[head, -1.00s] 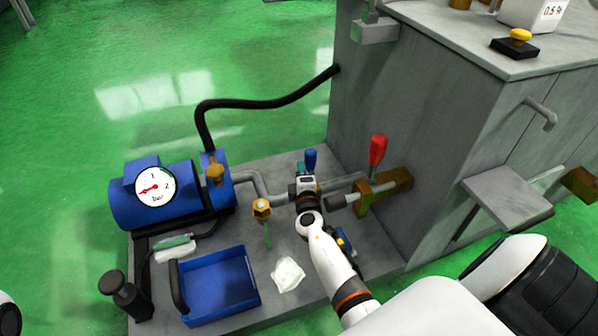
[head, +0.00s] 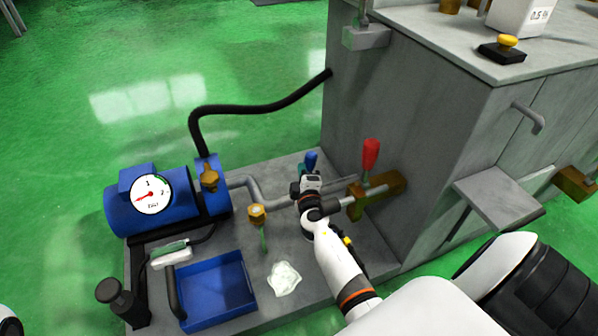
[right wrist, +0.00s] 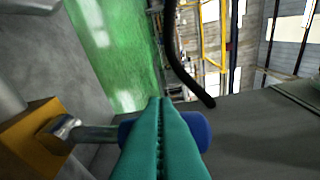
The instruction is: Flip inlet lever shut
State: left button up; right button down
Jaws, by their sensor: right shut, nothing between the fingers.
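A brass valve block (head: 376,195) sits against the grey cabinet wall, with an upright red-handled lever (head: 370,155) on it. In the right wrist view, a metal stem (right wrist: 94,133) runs from the brass block (right wrist: 35,135) to a blue grip (right wrist: 198,131). A blue tip (head: 311,158) shows just beyond my right gripper (head: 308,172) in the head view. My right gripper's teal fingers (right wrist: 161,135) are shut and empty, in front of the blue grip and hiding its middle; contact cannot be told. No label shows which lever is the inlet. My left gripper is not in view.
A blue pump (head: 165,203) with a round gauge stands left on the grey base. A brass valve with a green handle (head: 257,212), a blue tray (head: 252,288) and a white cloth (head: 284,279) are nearby. A black hose (head: 262,108) arches behind.

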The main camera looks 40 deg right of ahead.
aim_at(312, 166)
jog(key=shift+s+d+r+m, duration=0.1)
jog(key=shift+s+d+m, duration=0.05)
jog(key=shift+d+m, duration=0.35)
jog(key=shift+s+d+r+m, duration=0.1)
jog(key=shift+d+m, duration=0.3)
jog(key=shift+d, duration=0.05)
jog(key=shift+s+d+f, duration=0.15)
jog(key=shift+d+f, duration=0.05)
jog(key=shift+d, duration=0.4)
jog(key=p+v, duration=0.1)
jog(key=v, duration=0.6)
jog(key=shift+s+r, duration=0.2)
jog(key=shift+a, duration=0.15)
